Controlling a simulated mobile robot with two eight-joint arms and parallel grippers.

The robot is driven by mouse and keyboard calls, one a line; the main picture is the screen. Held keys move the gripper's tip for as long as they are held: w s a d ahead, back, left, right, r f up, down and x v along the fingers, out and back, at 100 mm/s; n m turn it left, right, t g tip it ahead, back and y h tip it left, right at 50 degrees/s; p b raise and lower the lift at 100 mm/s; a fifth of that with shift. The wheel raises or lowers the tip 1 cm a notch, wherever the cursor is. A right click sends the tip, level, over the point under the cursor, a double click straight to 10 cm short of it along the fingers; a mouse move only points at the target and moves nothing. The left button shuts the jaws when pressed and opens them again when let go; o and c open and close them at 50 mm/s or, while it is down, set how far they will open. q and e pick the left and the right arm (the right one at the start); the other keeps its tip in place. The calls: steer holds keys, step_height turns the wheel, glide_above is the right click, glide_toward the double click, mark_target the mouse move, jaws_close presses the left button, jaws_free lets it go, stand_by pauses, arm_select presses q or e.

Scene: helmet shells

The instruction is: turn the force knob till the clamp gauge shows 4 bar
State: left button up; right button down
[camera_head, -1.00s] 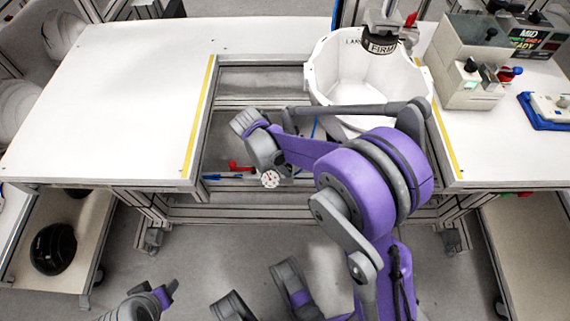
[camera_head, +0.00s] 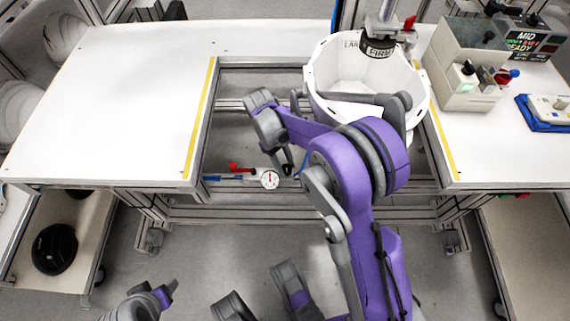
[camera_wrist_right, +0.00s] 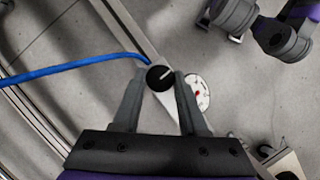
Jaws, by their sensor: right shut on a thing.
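The force knob (camera_wrist_right: 160,77) is a small black round knob with a white pointer line, seen in the right wrist view. My right gripper (camera_wrist_right: 158,82) is shut on it, one finger on each side. The round white clamp gauge (camera_head: 270,180) sits on the front rail, just left of my right gripper (camera_head: 290,168) in the head view. Its needle is too small to read surely. In the wrist view the gauge (camera_wrist_right: 199,92) is partly behind a finger. My left gripper (camera_head: 169,290) is low at the left, away from the table; its opening is unclear.
A red lever (camera_head: 240,168) is left of the gauge. A blue hose (camera_wrist_right: 75,68) runs towards the knob. A control box (camera_head: 468,60) is at right. The left white tabletop (camera_head: 120,100) is clear.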

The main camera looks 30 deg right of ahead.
steer(key=shift+m, duration=0.5)
steer(key=shift+c, duration=2.2)
jaws_free()
steer(key=shift+a, duration=0.1)
